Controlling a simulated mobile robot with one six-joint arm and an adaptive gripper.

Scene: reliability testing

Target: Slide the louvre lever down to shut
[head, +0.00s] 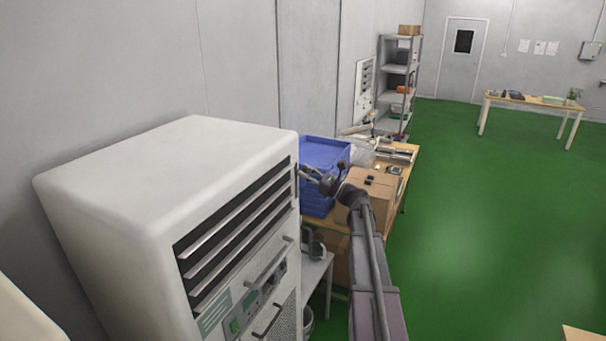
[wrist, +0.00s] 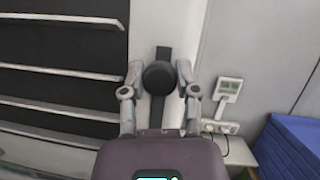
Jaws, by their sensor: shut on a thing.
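The louvre lever (wrist: 159,78) is a round black knob on a dark vertical slot (wrist: 163,52) in the white front of the cabinet, beside the louvres. In the wrist view my gripper (wrist: 159,80) has one finger on each side of the knob and is shut on it. The knob sits below the slot's visible top end; the slot's lower part is hidden behind my gripper. In the head view the white cabinet (head: 120,200) shows open louvre slats (head: 235,225) with dark gaps. My gripper (head: 303,174) is at the cabinet's right front edge, near the top slat.
Blue crates (head: 320,155) and a cardboard box (head: 374,190) stand on a wooden table just behind my gripper. Green floor at right is open.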

